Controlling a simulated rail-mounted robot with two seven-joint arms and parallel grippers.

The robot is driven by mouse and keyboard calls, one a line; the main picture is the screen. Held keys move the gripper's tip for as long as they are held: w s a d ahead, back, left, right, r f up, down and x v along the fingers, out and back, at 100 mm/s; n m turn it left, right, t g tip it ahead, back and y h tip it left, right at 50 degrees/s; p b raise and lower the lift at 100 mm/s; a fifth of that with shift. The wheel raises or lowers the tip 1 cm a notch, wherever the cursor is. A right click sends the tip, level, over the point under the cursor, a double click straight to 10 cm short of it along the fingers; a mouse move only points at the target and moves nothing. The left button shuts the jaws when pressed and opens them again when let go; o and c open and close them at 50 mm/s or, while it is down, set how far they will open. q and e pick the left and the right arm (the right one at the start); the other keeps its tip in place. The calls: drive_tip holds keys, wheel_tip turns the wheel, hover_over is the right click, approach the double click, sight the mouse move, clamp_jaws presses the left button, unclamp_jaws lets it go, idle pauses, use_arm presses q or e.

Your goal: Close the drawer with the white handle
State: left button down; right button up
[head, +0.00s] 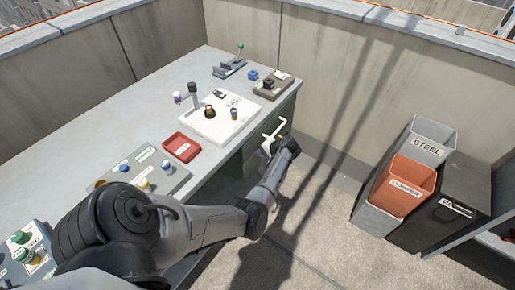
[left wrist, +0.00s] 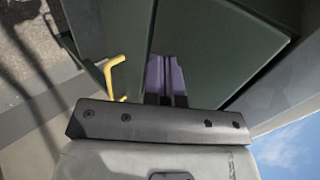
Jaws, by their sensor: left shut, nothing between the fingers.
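The dark green drawer unit (head: 247,148) is under the right end of the workbench. A white handle (head: 277,127) shows on its front in the head view. How far its drawer stands out is hard to tell there. My left gripper (head: 267,147) is just below this handle, at the drawer fronts, partly hidden by my wrist. In the left wrist view its purple fingers (left wrist: 165,75) are shut and empty, pointing at a dark green panel (left wrist: 210,50). I cannot tell whether they touch it. A yellow handle (left wrist: 115,75) is left of the fingers there. My right gripper is out of view.
The bench (head: 150,110) carries a red tray (head: 181,148), a white board (head: 217,128) and several small fixtures. Grey, orange (head: 405,187) and black bins stand at the right by the wall. The floor (head: 315,225) between bench and bins is clear.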

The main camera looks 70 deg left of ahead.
use_arm(q)
drive_tip(key=p+v, duration=0.2)
drive_tip(key=v, duration=0.9)
drive_tip(key=shift+w+d+f, duration=0.15)
drive_tip(key=shift+d+f, duration=0.05)
drive_tip(key=shift+f, duration=0.1)
